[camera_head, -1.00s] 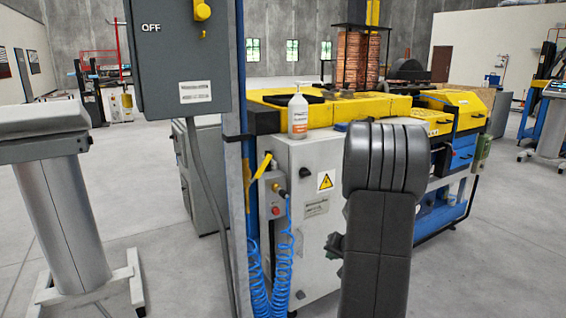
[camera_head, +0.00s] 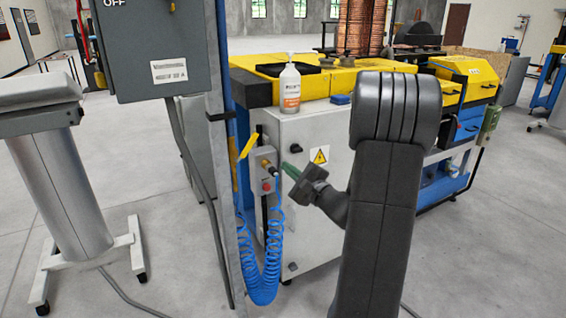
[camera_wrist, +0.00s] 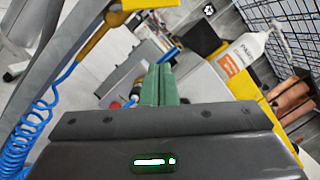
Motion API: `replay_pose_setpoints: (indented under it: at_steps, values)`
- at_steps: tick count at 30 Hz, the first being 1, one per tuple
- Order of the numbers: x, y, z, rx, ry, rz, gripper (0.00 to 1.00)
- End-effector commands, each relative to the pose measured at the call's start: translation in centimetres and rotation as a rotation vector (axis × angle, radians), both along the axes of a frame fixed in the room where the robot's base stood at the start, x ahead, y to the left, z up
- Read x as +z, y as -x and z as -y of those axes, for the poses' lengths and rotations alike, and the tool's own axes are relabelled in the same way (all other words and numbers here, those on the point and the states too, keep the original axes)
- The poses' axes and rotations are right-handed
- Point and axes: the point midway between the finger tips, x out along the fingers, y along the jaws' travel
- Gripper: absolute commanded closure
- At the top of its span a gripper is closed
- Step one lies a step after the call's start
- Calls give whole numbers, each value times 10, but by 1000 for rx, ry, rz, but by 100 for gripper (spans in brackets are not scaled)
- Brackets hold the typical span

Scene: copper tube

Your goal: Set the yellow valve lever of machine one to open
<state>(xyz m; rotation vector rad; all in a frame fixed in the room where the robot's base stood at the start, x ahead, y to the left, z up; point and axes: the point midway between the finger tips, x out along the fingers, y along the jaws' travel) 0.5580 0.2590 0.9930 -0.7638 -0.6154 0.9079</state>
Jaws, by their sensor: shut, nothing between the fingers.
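The yellow valve lever (camera_head: 248,146) sits at the top of a small grey valve box on the white machine's near left corner. It slants up to the right in the head view. The valve's open marking cannot be read.
A grey post (camera_head: 219,170) and a grey OFF cabinet (camera_head: 158,50) stand just left of the lever. A coiled blue hose (camera_head: 262,270) hangs below the valve box (camera_head: 265,172). A white bottle (camera_head: 290,90) stands on the machine top.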

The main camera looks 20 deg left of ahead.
Motion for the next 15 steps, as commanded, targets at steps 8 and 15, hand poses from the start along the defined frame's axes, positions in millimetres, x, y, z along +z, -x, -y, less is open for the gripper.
replay_pose_setpoints:
  at_steps: [8, 15]
  values:
    - [10, -28, -53, 4, 1, 1, 100]
    - [27, -27, -82, 2, 3, 1, 100]
